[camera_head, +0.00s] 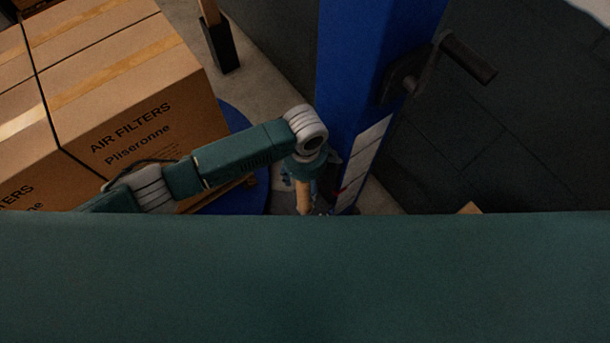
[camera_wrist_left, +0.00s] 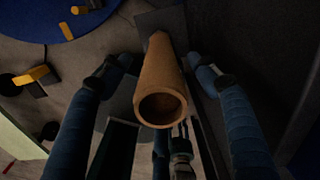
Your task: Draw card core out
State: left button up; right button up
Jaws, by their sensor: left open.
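The card core (camera_wrist_left: 163,80) is a brown hollow cardboard tube. In the left wrist view its round open end faces the camera, and it stands between the fingers of my left gripper (camera_wrist_left: 157,72). The fingers are spread on either side, with visible gaps to the tube. In the head view a short piece of the core (camera_head: 303,195) shows below my left gripper (camera_head: 304,172), beside the blue post. Its lower part is hidden by the dark green foreground surface. My right gripper is not in view.
A blue post (camera_head: 365,50) with a black handle (camera_head: 467,58) stands just right of my left gripper. Stacked boxes marked AIR FILTERS (camera_head: 120,90) sit at the left. A dark green surface blocks the lower head view.

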pick_arm(q)
jog(key=shift+f, duration=0.1)
jog(key=c, duration=1.2)
jog(key=shift+r, duration=0.2)
jog(key=shift+c, duration=0.2)
jog(key=shift+r+p, duration=2.15)
jog(key=shift+p, duration=0.3)
jog(key=shift+r+p, duration=1.65)
jog(key=shift+p, duration=0.15)
notch_tip(320, 180, up, 9)
jog(key=p, duration=0.9)
